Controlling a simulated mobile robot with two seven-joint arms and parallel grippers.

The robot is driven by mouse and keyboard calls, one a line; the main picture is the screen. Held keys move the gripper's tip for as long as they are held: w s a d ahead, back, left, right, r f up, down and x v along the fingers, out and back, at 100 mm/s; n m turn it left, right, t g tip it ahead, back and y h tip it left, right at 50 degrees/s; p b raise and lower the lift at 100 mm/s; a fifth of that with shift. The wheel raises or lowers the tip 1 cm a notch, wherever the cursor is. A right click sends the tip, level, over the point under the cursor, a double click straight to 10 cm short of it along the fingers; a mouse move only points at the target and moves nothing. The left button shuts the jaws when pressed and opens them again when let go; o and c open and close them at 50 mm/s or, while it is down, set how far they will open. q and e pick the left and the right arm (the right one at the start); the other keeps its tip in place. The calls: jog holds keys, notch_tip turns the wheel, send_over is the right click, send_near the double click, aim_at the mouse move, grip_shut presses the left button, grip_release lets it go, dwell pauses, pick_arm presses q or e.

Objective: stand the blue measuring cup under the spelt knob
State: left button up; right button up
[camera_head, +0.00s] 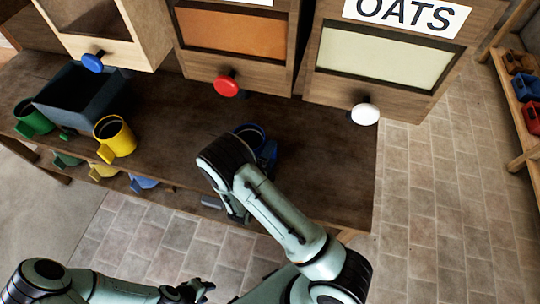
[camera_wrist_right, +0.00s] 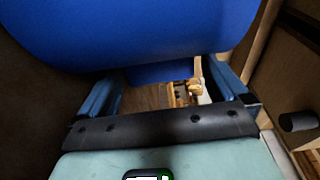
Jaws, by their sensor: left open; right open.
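The blue measuring cup (camera_head: 268,150) stands on the wooden bench below and right of the red knob (camera_head: 226,86), partly hidden behind my right arm. In the right wrist view the blue cup (camera_wrist_right: 150,30) fills the top, with a blue part, probably its handle, between the fingers. My right gripper (camera_wrist_right: 162,80) is open around or just short of that part; I cannot tell if it touches. My left gripper (camera_head: 188,291) is open and empty at the bottom. No spelt label is readable; the blue knob (camera_head: 93,63) and red knob sit on bins whose labels are cut off.
The white knob (camera_head: 364,114) belongs to the OATS bin. A green cup (camera_head: 33,120), a dark bin (camera_head: 75,98) and a yellow cup (camera_head: 116,138) stand on the bench's left. Several cups sit on the lower shelf. The bench's right end is clear.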

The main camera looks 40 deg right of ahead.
jog(key=b+v, duration=0.1)
jog(key=v, duration=0.9)
jog(key=shift+s+a, duration=0.15)
jog(key=shift+a, duration=0.05)
pick_arm(q)
jog(key=shift+s+f+b, duration=0.3)
jog(key=shift+s+f, duration=0.6)
jog(key=shift+f, duration=0.15)
pick_arm(e)
jog(key=shift+v, duration=0.8)
jog(key=shift+d, duration=0.1)
